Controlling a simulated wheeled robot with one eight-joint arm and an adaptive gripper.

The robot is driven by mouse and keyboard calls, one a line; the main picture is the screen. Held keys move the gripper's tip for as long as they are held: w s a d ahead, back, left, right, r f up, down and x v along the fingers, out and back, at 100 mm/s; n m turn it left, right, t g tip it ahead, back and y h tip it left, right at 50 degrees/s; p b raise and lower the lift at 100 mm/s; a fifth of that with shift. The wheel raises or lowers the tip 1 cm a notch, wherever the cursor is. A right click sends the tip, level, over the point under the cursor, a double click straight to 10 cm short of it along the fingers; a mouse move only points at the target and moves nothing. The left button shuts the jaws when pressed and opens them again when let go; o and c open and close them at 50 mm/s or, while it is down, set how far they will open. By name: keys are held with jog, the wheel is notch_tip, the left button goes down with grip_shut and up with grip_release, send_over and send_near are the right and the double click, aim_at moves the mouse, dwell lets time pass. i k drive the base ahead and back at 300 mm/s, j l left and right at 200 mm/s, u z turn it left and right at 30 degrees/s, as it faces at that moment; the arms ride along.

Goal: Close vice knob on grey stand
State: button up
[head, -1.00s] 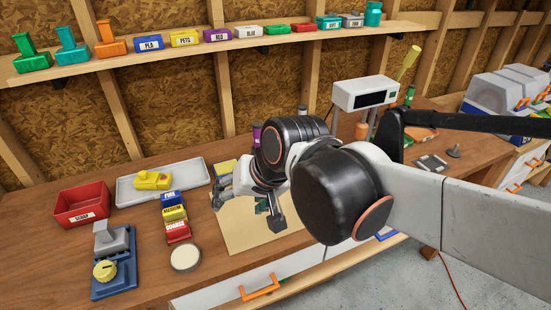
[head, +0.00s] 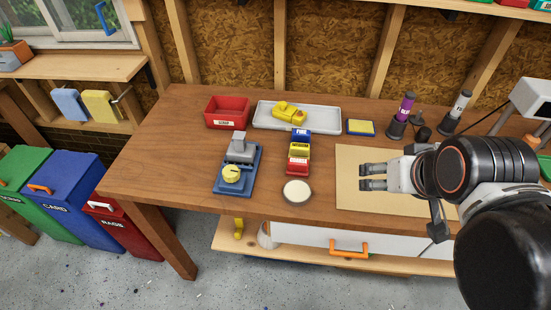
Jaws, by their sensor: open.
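The vice (head: 240,150) is a grey block on a blue base near the left part of the wooden bench. Its round yellow knob (head: 232,174) sits at the front end of the base, facing up toward me. A grey stand is not clear to me apart from the vice's grey block. My gripper (head: 362,177) is open and empty over the tan mat, with its fingers pointing left. It is well to the right of the vice, apart from it, with the labelled boxes and a round pale disc between them.
Small blue, yellow and red boxes (head: 299,152) stand right of the vice, with the pale disc (head: 297,191) in front. A red bin (head: 228,112) and a grey tray (head: 345,117) with a yellow item are behind. The bench's left end is clear.

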aim_at(231, 173)
jog(key=i+j+u, duration=0.1)
jog(key=j, duration=0.35)
jog(key=i+j+u, duration=0.1)
jog(key=j, duration=0.3)
jog(key=i+j+u, duration=0.1)
jog(key=j, duration=0.3)
